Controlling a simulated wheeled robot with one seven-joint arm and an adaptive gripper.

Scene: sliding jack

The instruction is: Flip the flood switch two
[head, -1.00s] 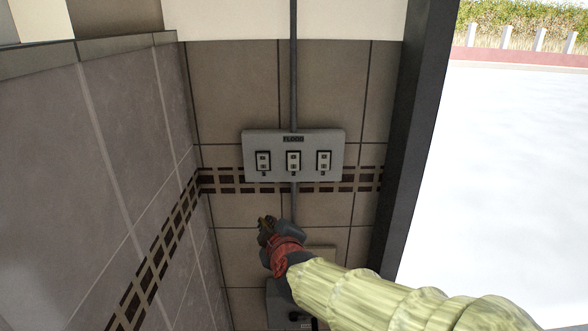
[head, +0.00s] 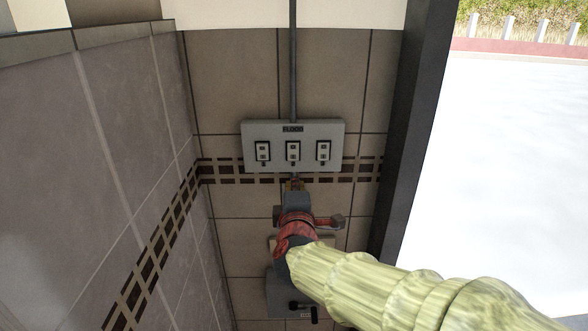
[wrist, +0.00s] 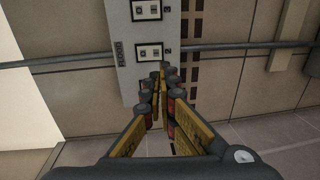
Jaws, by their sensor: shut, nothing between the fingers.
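A grey panel marked FLOOD (head: 293,165) is fixed to the tiled wall and carries three switches in a row. The middle switch (head: 293,151) sits between the left switch (head: 263,151) and the right switch (head: 323,151). My gripper (head: 294,184) is shut and empty, its tips just below the panel's bottom edge under the middle switch. In the wrist view the closed fingertips (wrist: 162,72) appear close to the middle switch (wrist: 149,52). Another switch (wrist: 147,10) shows above it, and the third is hidden behind the fingers. I cannot tell whether the tips touch the panel.
A conduit (head: 293,70) runs up the wall from the panel. A second grey box (head: 285,295) is below, partly behind my arm. A side wall (head: 90,170) stands on the left and a dark post (head: 415,130) on the right.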

